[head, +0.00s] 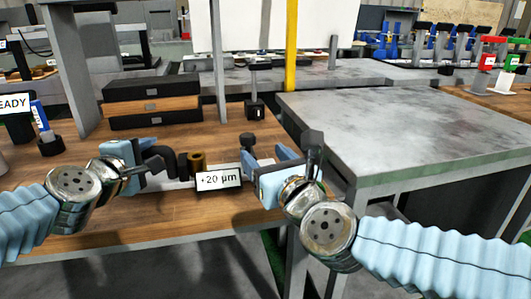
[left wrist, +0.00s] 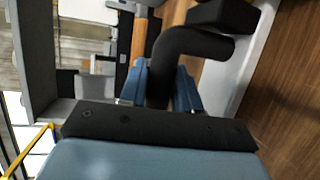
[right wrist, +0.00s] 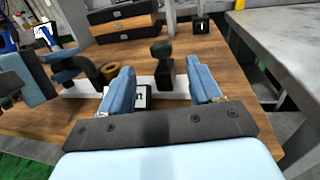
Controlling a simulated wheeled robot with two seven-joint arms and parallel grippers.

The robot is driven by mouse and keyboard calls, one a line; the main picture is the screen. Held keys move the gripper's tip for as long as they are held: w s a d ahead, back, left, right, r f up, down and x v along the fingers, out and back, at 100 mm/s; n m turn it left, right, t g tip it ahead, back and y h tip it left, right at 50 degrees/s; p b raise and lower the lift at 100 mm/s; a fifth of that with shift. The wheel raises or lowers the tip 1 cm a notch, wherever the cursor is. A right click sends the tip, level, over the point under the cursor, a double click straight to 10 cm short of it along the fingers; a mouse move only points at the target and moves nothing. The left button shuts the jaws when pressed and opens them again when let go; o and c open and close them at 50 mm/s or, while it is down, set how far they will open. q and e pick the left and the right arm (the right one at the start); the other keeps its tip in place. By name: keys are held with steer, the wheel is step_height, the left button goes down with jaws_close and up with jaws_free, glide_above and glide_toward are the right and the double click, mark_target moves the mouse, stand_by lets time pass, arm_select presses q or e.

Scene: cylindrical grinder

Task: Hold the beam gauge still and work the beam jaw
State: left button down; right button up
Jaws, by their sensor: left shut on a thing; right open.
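The beam gauge has a black curved arm (head: 165,158), which also shows in the left wrist view (left wrist: 162,70). A brass ring (head: 197,160) and a display reading +20 µm (head: 218,180) are beside it. My left gripper (head: 143,163) is shut on the curved arm, with a blue finger on each side. A black upright piece with a knob (right wrist: 162,62), seemingly the beam jaw, stands on a white bar (right wrist: 88,88). My right gripper (right wrist: 160,88) is open, its fingers apart on either side of this piece in view. Whether they touch it cannot be told.
Stacked black and wooden drawers (head: 150,103) stand at the back of the wooden table (head: 95,215). A small black stand (head: 254,100) is behind the gauge. A grey metal table (head: 410,125) is at the right. The wooden front edge is clear.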

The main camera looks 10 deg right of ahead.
mark_target(245, 133)
steer(key=w, duration=0.4)
steer(key=w+a, duration=0.1)
steer(key=w, duration=0.3)
steer(key=w+a, duration=0.1)
steer(key=w, duration=0.3)
steer(key=shift+s, duration=0.1)
steer(key=c, duration=0.7)
steer(key=a, duration=0.8)
steer(key=shift+a, duration=0.4)
steer(key=shift+o, duration=0.4)
steer(key=shift+a, duration=0.15)
steer(key=shift+o, duration=0.2)
steer(key=o, duration=0.6)
